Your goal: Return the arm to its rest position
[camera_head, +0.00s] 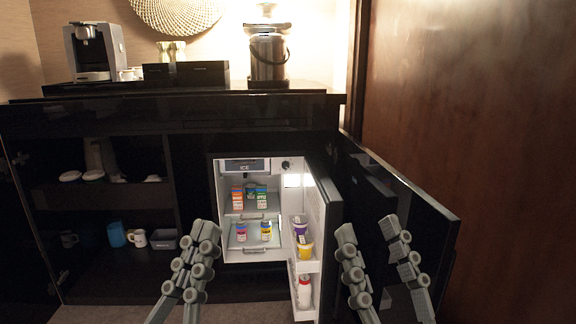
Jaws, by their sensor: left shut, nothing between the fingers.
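My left gripper (204,231) is low in the view, left of the open fridge, its two grey fingers close together and shut with nothing between them. My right gripper (368,231) is to the right, in front of the open fridge door, with its fingers spread apart and nothing visible between them. Both grippers point up and away from me. The arms beyond the fingers are cut off by the bottom edge.
The small fridge (233,206) stands open with small cartons and jars inside. Its door (329,205) holds tubs and a white bottle (304,291). A cabinet door (432,208) stands open at right. Open shelves (100,196) hold cups. The counter carries a coffee machine (94,51).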

